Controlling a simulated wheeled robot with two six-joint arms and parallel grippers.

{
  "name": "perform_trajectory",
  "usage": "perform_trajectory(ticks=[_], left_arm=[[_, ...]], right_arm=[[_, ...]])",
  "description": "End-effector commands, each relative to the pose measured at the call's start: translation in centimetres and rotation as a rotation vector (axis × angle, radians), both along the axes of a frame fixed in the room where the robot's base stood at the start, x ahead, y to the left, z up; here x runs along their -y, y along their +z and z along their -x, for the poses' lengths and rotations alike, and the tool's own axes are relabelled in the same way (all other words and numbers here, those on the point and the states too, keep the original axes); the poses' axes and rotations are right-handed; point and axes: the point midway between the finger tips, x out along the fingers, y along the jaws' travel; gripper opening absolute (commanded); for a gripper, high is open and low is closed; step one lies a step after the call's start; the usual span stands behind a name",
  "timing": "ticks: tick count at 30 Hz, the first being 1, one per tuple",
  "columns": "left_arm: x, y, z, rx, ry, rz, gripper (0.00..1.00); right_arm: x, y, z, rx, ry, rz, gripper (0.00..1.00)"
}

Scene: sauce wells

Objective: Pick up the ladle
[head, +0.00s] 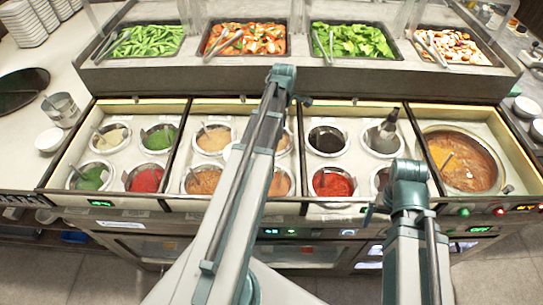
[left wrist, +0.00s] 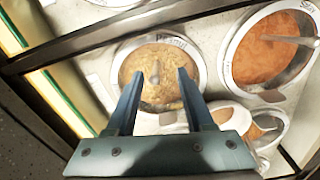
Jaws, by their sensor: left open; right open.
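In the left wrist view, a ladle (left wrist: 155,72) stands in a round well of mustard-brown sauce (left wrist: 150,95), its handle seen nearly end-on. My left gripper (left wrist: 157,74) is open, with its two fingers reaching over this well on either side of the handle. Nothing is held, and I cannot tell the height gap. In the head view my left gripper is hidden behind my own arm. My right gripper (head: 370,212) shows only in small part by the front edge of the counter, at the right; it is open.
Neighbouring wells hold orange sauce (left wrist: 268,62), one with its own ladle (left wrist: 288,40). A small white bowl (left wrist: 229,114) lies close by. Dark dividers (head: 177,150) separate the well groups. A large soup pot (head: 462,160) is at the right. Salad trays (head: 245,39) line the back.

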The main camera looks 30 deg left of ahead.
Motion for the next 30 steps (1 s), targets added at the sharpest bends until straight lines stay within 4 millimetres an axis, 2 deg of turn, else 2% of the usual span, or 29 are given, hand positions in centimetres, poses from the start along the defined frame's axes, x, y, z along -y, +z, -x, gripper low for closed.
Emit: perform_trajectory(ticks=[8,21,30], left_arm=[[0.0,-0.6,-0.1,0.000,0.000,0.000,0.53],[-0.3,-5.4,-0.6,0.000,0.000,0.000,0.53],[-0.3,-5.3,-0.6,0.000,0.000,0.000,0.53]], right_arm=[[0.0,-0.6,0.0,0.000,0.000,0.000,1.00],[0.0,-5.3,0.0,0.000,0.000,0.000,1.00],[0.0,-5.3,0.0,0.000,0.000,0.000,1.00]])
